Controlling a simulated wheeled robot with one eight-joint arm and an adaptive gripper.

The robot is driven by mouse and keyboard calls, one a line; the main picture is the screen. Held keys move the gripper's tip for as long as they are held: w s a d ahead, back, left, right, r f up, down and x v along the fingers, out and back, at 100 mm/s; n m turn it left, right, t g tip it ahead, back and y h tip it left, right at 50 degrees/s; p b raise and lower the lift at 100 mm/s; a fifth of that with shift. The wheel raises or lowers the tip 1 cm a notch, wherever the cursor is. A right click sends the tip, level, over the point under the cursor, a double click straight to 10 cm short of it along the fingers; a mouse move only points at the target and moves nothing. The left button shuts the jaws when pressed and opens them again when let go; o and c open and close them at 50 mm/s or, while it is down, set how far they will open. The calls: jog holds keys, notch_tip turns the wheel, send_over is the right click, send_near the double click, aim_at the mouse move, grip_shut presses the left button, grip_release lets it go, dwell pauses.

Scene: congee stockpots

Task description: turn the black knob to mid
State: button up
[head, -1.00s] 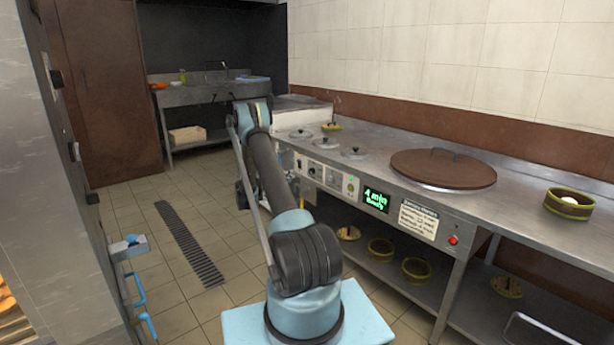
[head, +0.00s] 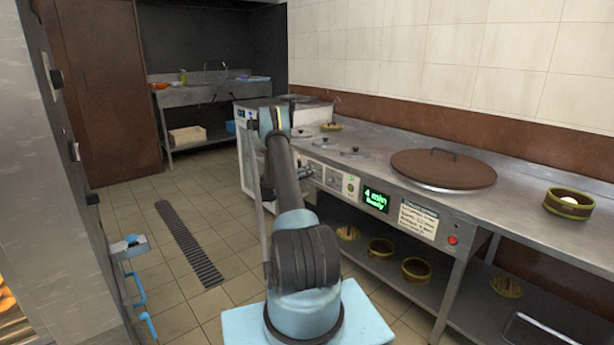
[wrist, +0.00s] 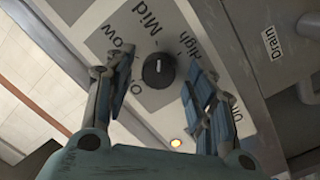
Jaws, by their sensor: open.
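The black knob (wrist: 158,70) is round, with a pale pointer line, and sits on a grey dial plate (wrist: 112,38) in the wrist view. The label Mid is above it, Low is to its upper left and High to its upper right. The pointer looks roughly upward in the picture; its exact setting is hard to read. My gripper (wrist: 157,66) is open, with one finger on each side of the knob and visible gaps between. In the head view my gripper (head: 307,172) is small, against the counter's front panel; the knob cannot be made out there.
A small lit amber lamp (wrist: 176,143) is below the knob. A Drain label (wrist: 271,42) is to the right. The steel counter (head: 375,150) carries a large brown lid (head: 443,170); a green display (head: 375,199) is on its front. The tiled floor to the left is clear.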

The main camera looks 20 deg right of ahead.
jog(key=c, duration=1.1)
jog(key=shift+o, duration=0.2)
jog(key=shift+n, duration=0.9)
jog(key=o, duration=1.1)
jog(key=shift+c, duration=0.2)
jog(key=shift+a, duration=0.1)
